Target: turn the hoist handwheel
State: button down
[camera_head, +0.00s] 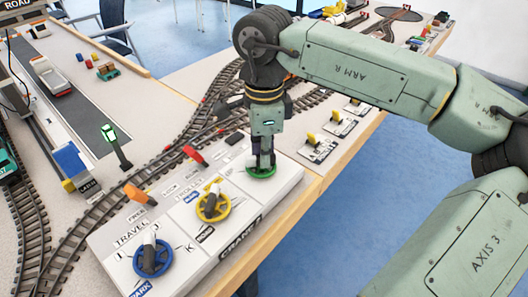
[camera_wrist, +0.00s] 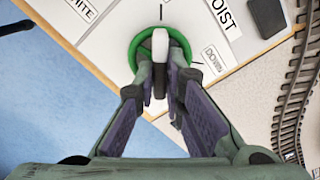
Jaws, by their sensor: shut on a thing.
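The hoist handwheel is a green ring (camera_head: 261,172) at the right end of the white control panel (camera_head: 275,207). In the wrist view the green handwheel (camera_wrist: 137,44) lies by a label ending in "OIST", with a white upright grip (camera_wrist: 160,46) on it. My gripper (camera_head: 262,158) points down onto the wheel from above. In the wrist view my gripper (camera_wrist: 162,78) has its two purple-padded fingers closed around the white grip. The fingers hide part of the wheel and grip.
A yellow handwheel (camera_head: 212,207) and a blue handwheel (camera_head: 152,259) stand left of the green one on the panel. Orange (camera_head: 137,194) and red (camera_head: 194,154) levers stand behind them. Model tracks (camera_head: 165,165) run behind. Small yellow levers (camera_head: 311,138) stand to the right.

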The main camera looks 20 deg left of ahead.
jog(key=c, duration=1.7)
grip_release()
notch_tip(320, 180, up, 12)
jog(key=shift+r, duration=0.1)
